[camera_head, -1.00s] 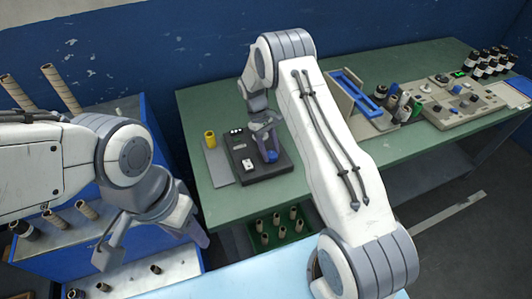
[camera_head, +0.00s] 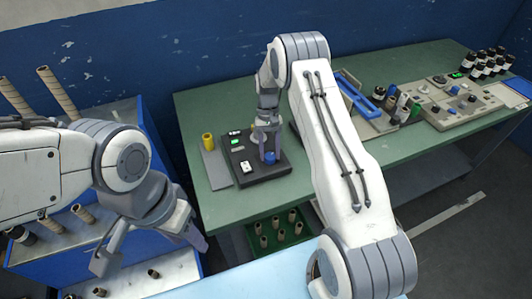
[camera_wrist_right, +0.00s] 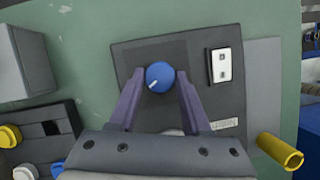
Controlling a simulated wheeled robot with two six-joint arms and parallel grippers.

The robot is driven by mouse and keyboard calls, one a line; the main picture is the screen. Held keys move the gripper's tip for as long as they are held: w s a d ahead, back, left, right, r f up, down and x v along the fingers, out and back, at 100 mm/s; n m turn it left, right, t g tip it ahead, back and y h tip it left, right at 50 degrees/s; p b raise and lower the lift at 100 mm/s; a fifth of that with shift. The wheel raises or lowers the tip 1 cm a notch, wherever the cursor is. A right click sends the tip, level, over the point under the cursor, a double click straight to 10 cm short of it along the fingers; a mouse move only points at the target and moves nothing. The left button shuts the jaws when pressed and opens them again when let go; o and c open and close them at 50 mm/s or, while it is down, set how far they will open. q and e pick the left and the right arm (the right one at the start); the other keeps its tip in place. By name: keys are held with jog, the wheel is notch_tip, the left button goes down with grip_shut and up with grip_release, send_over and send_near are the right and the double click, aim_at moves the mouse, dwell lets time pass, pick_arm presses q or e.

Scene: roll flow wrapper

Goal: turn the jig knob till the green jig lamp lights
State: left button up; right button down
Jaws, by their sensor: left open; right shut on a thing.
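The dark jig box (camera_head: 262,174) sits on the green bench, and its blue knob (camera_head: 270,158) shows under my right gripper (camera_head: 268,152). In the right wrist view the blue knob (camera_wrist_right: 158,77), with a white pointer mark towards the lower left, is between the two fingertips of my right gripper (camera_wrist_right: 160,84), which is shut on it. A green lit patch, the jig lamp (camera_head: 238,142), shows at the back left of the box. My left gripper (camera_head: 152,246) is open and empty, off the bench at the left.
A yellow cylinder (camera_head: 207,141) stands on a grey plate left of the jig. A control panel (camera_head: 455,101), dark bottles (camera_head: 490,63) and a blue-framed holder (camera_head: 357,98) are further right on the bench. A green crate (camera_head: 275,243) with several rolls is below the bench.

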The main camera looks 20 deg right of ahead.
jog(key=shift+s+f, duration=0.15)
jog(key=shift+s, duration=0.15)
jog(key=shift+c, duration=1.7)
grip_release()
jog(key=shift+w, duration=0.1)
jog(key=shift+w, duration=0.1)
jog(key=shift+w+d+r, duration=0.1)
jog(key=shift+w+r, duration=0.05)
jog(key=shift+r, duration=0.2)
jog(key=b+v, duration=0.2)
jog(key=v, duration=0.7)
jog(key=shift+r, duration=0.35)
jog(key=shift+w, duration=0.15)
